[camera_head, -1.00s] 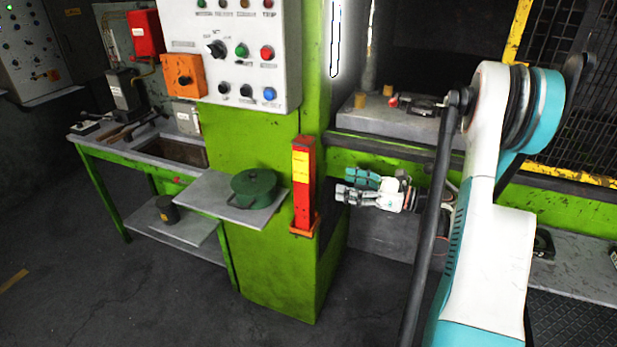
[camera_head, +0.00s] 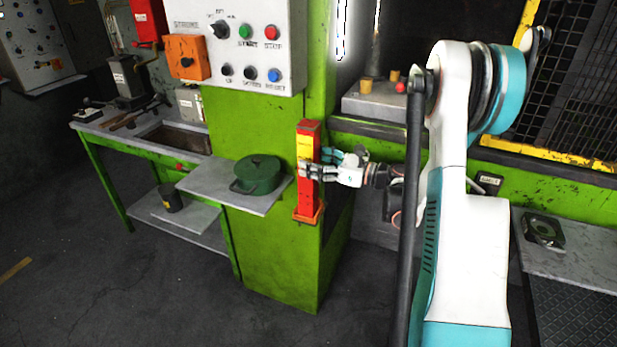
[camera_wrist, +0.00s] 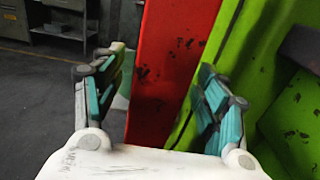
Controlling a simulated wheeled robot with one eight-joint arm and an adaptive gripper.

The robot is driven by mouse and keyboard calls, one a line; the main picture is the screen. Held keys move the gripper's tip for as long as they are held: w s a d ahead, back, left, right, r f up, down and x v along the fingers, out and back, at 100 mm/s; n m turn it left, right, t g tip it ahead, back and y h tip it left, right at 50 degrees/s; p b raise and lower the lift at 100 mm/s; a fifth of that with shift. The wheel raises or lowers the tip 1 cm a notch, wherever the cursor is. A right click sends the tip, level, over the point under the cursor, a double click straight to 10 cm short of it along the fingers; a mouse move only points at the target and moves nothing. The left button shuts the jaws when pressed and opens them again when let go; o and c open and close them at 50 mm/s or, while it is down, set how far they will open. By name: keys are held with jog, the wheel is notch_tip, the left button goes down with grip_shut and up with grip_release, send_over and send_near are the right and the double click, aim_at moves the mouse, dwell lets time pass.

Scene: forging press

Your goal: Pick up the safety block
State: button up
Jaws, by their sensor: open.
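The safety block (camera_head: 306,190) is a tall red bar with a yellow label near its top. It stands upright in an orange holder (camera_head: 308,217) on the side of the green press column. My gripper (camera_head: 325,163) is at the upper part of the block, coming from the right, with one finger in front of it and the other behind. In the wrist view, the red block (camera_wrist: 168,65) stands between the two open fingers of my gripper (camera_wrist: 158,92), with gaps visible on both sides. The block's lower end is hidden in the holder.
A control panel (camera_head: 243,45) hangs above. The green press column (camera_head: 265,265) stands behind the block. A workbench (camera_head: 90,140) is at the left; the floor in front is clear.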

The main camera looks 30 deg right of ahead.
jog(key=shift+x, duration=0.8)
grip_shut()
jog(key=shift+r, duration=0.1)
